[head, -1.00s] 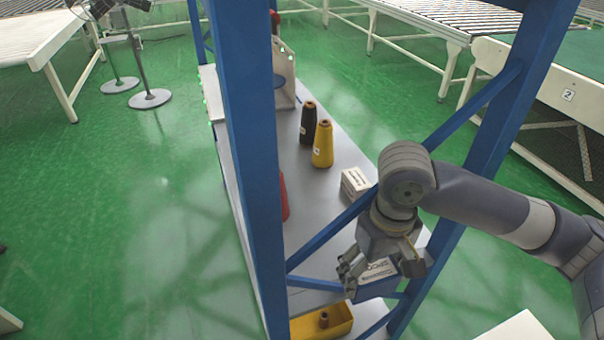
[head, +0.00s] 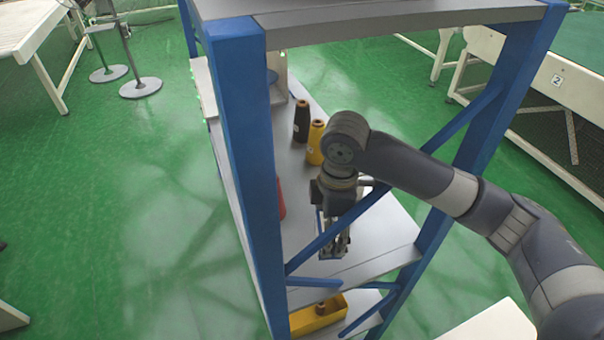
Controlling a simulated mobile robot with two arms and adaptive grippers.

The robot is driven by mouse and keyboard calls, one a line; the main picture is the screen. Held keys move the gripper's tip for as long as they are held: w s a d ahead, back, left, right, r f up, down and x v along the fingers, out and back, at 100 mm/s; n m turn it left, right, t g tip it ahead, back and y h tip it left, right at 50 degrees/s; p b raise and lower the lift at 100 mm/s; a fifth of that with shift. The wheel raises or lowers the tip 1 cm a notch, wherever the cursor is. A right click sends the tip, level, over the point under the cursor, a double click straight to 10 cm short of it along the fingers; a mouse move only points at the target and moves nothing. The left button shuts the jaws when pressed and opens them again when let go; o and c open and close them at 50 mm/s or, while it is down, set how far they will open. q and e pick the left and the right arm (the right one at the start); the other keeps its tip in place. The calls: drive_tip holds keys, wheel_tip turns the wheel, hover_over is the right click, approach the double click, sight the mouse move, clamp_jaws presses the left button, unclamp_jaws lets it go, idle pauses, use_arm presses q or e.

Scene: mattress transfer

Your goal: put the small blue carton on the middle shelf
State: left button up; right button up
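My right gripper (head: 333,248) points down at the near end of the blue rack, over the grey middle shelf (head: 383,235) in the picture. A thin pale and blue strip (head: 320,220) shows beside its fingers. It may be part of the small blue carton, which is otherwise hidden by the hand. I cannot tell whether the fingers are still shut on it. My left gripper is not in view.
A black cone (head: 301,120), a yellow cone (head: 315,143) and a red item (head: 281,200) stand on the middle shelf. A yellow bin (head: 318,316) sits below. Blue posts (head: 243,150) and diagonal braces frame the near end. The shelf's near right part looks clear.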

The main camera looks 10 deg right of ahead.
sight(318, 217)
drive_tip(key=n, duration=0.1)
drive_tip(key=w+a+n+p, duration=0.1)
drive_tip(key=shift+r+n, duration=0.3)
drive_tip(key=shift+n, duration=0.1)
drive_tip(key=n, duration=0.1)
drive_tip(key=w+n+p, duration=0.1)
drive_tip(key=a+n, duration=0.1)
drive_tip(key=shift+w+r+n+p, duration=0.2)
drive_tip(key=shift+w+n+p, duration=0.1)
drive_tip(key=shift+n+p, duration=0.1)
drive_tip(key=f+n+p, duration=0.1)
drive_tip(key=f+n, duration=0.1)
drive_tip(key=f, duration=0.1)
drive_tip(key=w+a+f+n+p, duration=0.1)
drive_tip(key=f+n+p, duration=0.1)
drive_tip(key=f, duration=0.1)
drive_tip(key=f+n+p, duration=0.2)
drive_tip(key=f, duration=0.1)
drive_tip(key=shift+w+a+f, duration=0.25)
drive_tip(key=shift+w+f, duration=0.05)
drive_tip(key=shift+w, duration=0.05)
drive_tip(key=shift+f, duration=0.25)
